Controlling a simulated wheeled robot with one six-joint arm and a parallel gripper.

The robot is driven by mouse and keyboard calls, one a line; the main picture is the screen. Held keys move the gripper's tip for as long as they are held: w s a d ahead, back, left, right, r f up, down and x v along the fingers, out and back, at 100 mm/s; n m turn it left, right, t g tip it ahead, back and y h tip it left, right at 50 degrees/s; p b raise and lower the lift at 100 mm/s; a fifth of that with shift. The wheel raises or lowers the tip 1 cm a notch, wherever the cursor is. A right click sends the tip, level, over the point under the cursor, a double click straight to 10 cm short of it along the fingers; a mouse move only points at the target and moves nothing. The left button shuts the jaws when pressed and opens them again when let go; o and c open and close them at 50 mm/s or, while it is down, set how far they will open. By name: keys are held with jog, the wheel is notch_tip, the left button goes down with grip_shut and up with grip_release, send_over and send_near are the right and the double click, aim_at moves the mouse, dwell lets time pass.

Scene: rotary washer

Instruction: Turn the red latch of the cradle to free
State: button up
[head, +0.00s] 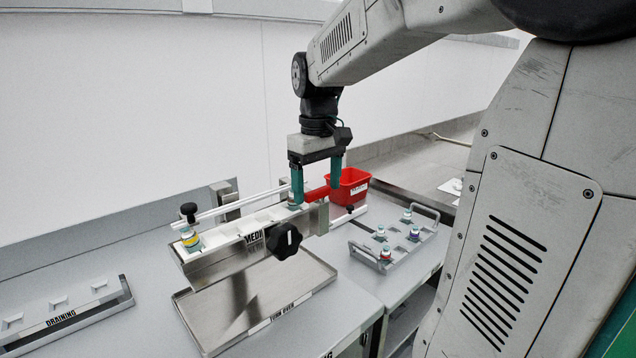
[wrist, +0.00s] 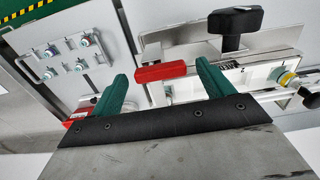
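The red latch (head: 317,193) is a short red bar at the right end of the cradle (head: 222,243), a long pale trough labelled MEDI. In the wrist view the red latch (wrist: 160,72) lies crosswise between the two teal fingertips, with a gap to the right finger; contact on the left is unclear. My gripper (head: 316,190) points down over the latch with its fingers apart; the open fingers also show in the wrist view (wrist: 162,76). A yellow-banded vial (head: 190,239) sits at the cradle's left end. The left finger partly hides the cradle's right end.
A black knob (head: 283,240) sticks out of the cradle's front, above a steel tray (head: 225,312) labelled TURN OVER. A red bin (head: 350,190) stands just behind the gripper. A rack (head: 400,256) with several vials is at right, an empty DRAINING rack (head: 90,310) at left.

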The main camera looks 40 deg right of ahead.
aim_at(318, 189)
notch_tip(318, 189, up, 8)
jog(key=shift+f, duration=0.1)
dwell(0.4)
dwell(0.5)
jog(key=shift+f+m, duration=0.25)
jog(key=shift+m, duration=0.05)
jog(key=s+a+f, duration=0.6)
jog(key=s, duration=0.3)
jog(key=s+a+f+t, duration=0.1)
jog(key=s+a+f, duration=0.5)
jog(key=s, duration=0.4)
jog(key=shift+a+f, duration=0.15)
jog(key=shift+a, duration=0.6)
